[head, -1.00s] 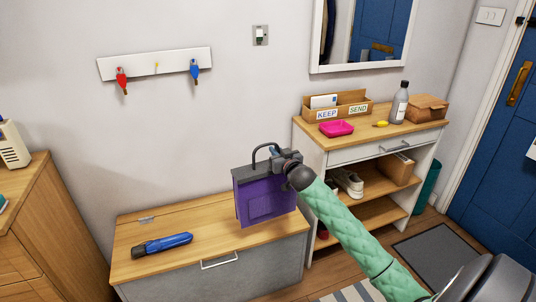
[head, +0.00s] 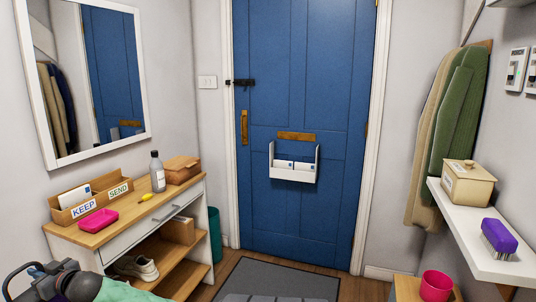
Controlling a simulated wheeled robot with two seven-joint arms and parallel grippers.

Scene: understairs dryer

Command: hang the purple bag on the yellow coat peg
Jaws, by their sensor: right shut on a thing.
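My right gripper (head: 40,270) is at the bottom left corner, in front of the console table. It is shut on the purple bag, of which the dark handle (head: 14,274) shows at the picture's edge; almost all of the bag's body is cut off below. Two coats, one beige (head: 430,150) and one green (head: 460,110), hang on the right wall. I cannot make out a yellow coat peg in this view; the coats cover much of the wall there. My left gripper is out of view.
A blue door (head: 300,90) stands ahead. A white shelf (head: 470,240) at right holds a lidded box (head: 466,184) and a purple brush (head: 498,240). The grey mat (head: 285,277) is clear.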

